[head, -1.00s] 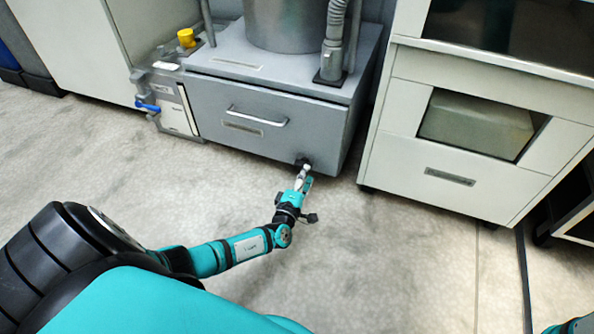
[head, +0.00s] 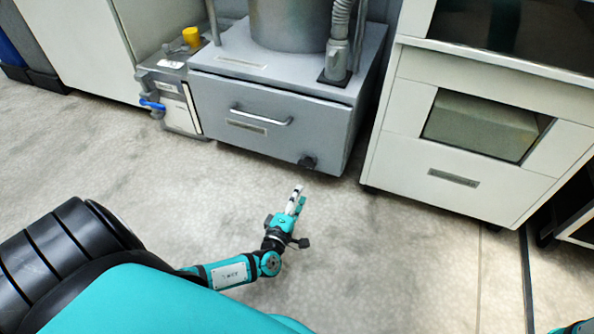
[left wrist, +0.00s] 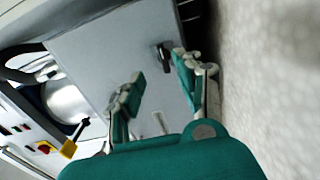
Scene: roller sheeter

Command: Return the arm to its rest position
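My left gripper (head: 298,198) is above the floor in front of the grey machine, apart from it. In the left wrist view my left gripper (left wrist: 157,90) is open, its two teal fingers apart with nothing between them. A black knob (head: 307,163) sits low on the right of the machine's front, just beyond the fingertips. The knob also shows in the left wrist view (left wrist: 165,56).
The grey machine (head: 240,156) has a drawer-like front with a bar handle (head: 261,117). A box with a blue lever (head: 152,105) stands on its left. A white cabinet (head: 440,205) stands on the right. The floor (head: 380,270) around my left arm is clear.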

